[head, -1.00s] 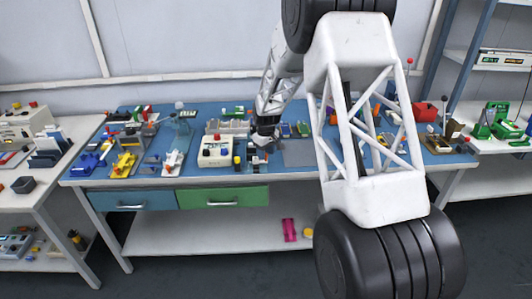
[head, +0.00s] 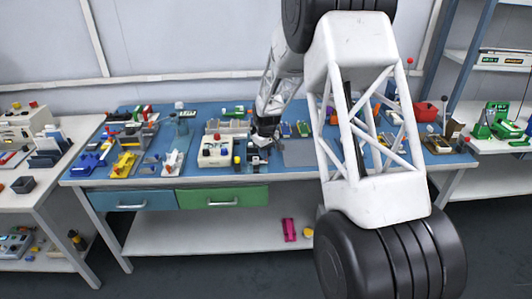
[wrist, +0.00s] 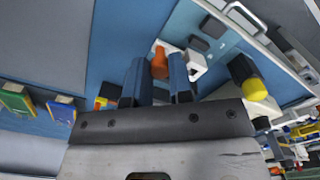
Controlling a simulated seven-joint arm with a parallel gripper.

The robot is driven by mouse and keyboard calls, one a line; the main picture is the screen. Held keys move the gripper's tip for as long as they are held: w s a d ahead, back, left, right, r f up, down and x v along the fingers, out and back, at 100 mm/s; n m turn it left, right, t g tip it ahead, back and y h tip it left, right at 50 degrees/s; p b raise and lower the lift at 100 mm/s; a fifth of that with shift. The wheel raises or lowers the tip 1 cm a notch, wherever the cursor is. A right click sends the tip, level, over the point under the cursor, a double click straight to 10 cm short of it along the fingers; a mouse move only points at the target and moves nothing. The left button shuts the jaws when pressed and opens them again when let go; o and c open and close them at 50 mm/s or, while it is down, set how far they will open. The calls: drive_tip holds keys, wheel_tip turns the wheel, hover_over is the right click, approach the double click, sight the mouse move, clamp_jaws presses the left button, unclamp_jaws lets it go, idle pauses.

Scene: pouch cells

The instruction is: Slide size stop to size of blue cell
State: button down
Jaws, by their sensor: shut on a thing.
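My gripper (wrist: 161,82) has its two dark blue fingers closed around an orange-red knob (wrist: 160,64), which appears to be the handle of the size stop. The knob stands beside a white fixture (wrist: 191,62) with a grey top piece. In the head view my gripper (head: 263,142) is low over the small fixture (head: 257,158) near the front of the blue bench, and it hides part of it. Small blue and green pieces (head: 286,130) lie behind and to the right; I cannot tell which is the blue cell.
A white machine with buttons (head: 215,151) stands left of my gripper. A black and yellow cylinder (wrist: 245,75) is close to the fixture in the wrist view. A grey mat (head: 300,153) to the right looks clear. The blue bench (head: 203,174) is crowded elsewhere.

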drive_tip(key=shift+s, duration=1.75)
drive_tip(key=c, duration=1)
unclamp_jaws()
drive_tip(key=shift+r, duration=0.15)
wheel_tip(320, 180, up, 8)
drive_tip(key=shift+f, duration=0.25)
drive_tip(key=shift+s+r, duration=0.1)
